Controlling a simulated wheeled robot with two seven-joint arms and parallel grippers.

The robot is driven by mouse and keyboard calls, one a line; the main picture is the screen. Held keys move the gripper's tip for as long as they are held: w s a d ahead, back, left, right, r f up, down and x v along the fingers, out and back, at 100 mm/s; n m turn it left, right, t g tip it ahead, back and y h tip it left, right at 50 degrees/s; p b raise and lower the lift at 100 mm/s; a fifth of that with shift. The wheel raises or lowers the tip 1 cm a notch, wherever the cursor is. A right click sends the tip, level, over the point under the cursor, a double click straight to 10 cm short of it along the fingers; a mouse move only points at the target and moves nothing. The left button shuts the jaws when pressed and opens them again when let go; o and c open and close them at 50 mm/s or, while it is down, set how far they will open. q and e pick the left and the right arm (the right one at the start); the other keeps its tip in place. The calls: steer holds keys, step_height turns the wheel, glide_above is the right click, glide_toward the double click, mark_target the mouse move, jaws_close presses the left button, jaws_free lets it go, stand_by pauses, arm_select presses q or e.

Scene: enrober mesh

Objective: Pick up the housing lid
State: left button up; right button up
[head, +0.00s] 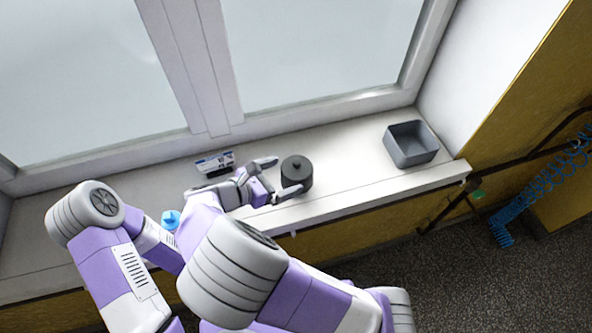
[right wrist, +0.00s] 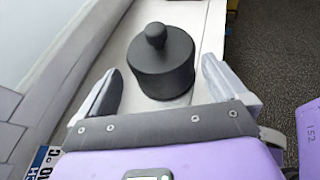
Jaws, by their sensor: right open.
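The housing lid, as I take it, is a dark grey round piece with a small knob on top (head: 297,174). It stands upright on the white window sill (head: 350,178), and in the right wrist view the lid (right wrist: 163,65) shows between the fingers. My right gripper (head: 282,178) is open, its fingers pointing at the lid from the left. In the right wrist view, the right gripper (right wrist: 162,70) has a visible gap between each finger and the lid. I cannot tell how far the fingertips reach along its sides. My left gripper is not in view.
A grey open box (head: 411,146) stands at the sill's right end. A small blue and white printed item (head: 214,163) lies behind my right gripper, near the window frame. A bright blue object (head: 170,218) shows beside my arm. The sill between lid and box is clear.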

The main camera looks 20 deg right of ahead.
mark_target(295, 174)
steer(key=x, duration=0.2)
steer(key=b+x, duration=0.1)
steer(key=x, duration=0.2)
steer(key=shift+s+a+f, duration=0.1)
steer(key=shift+s+f, duration=0.1)
steer(key=shift+f, duration=0.05)
steer(key=shift+w+d+f+b, duration=0.15)
steer(key=shift+w+d+b, duration=0.05)
steer(key=shift+d+b, duration=0.2)
steer(key=c, duration=0.7)
